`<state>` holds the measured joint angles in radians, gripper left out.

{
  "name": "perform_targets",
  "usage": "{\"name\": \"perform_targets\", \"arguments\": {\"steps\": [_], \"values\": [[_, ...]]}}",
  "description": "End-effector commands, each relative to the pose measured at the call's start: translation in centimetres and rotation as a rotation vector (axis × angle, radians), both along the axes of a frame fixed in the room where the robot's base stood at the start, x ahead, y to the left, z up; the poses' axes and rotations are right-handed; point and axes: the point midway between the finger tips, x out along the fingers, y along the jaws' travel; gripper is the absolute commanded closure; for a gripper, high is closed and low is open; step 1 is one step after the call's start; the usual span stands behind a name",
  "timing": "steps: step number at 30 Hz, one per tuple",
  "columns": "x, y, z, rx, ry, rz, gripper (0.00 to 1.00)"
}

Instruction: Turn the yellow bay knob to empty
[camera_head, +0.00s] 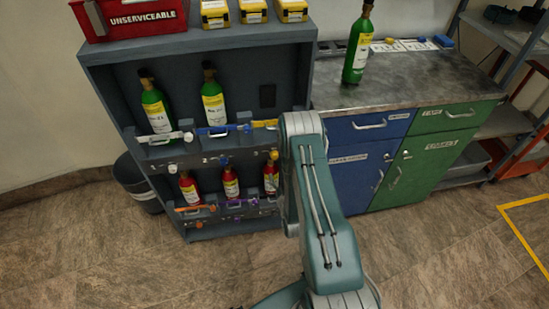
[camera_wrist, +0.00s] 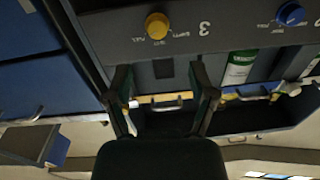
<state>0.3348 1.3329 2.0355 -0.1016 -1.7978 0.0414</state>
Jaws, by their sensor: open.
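The round yellow bay knob (camera_wrist: 157,26) sits on the grey rack's front strip, beside the number 3, in the upside-down wrist view. Small EMPTY and FULL labels stand by it; which one it points to is too small to tell. In the head view the yellow knob (camera_head: 273,155) shows just left of my arm. My gripper (camera_wrist: 160,70) is open and empty, its two fingers apart, with the knob beyond the tips and between their lines. I see no contact. In the head view my arm hides the gripper.
The yellow bay's bar (camera_wrist: 165,97) and handle lie across the gap behind my fingers. A blue knob (camera_wrist: 291,14) and a green bottle (camera_wrist: 238,68) are in the neighbouring bay. The workbench (camera_head: 370,94) with blue and green cabinets stands right of the rack.

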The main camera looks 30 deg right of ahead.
Motion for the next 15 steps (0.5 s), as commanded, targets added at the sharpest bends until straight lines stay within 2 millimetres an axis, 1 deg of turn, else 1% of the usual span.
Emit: {"name": "perform_targets", "arguments": {"steps": [1,3,9,12,15], "values": [[1.1,-0.3,0.1,-0.001,-0.004,0.001,0.28],[2.4,-0.7,0.1,-0.001,-0.004,0.000,0.28],[5.7,-1.5,0.1,0.000,-0.003,-0.001,0.28],[6.9,-1.8,0.0,0.001,-0.002,-0.001,0.28],[7.6,-2.0,0.0,0.001,-0.001,-0.001,0.28]]}}
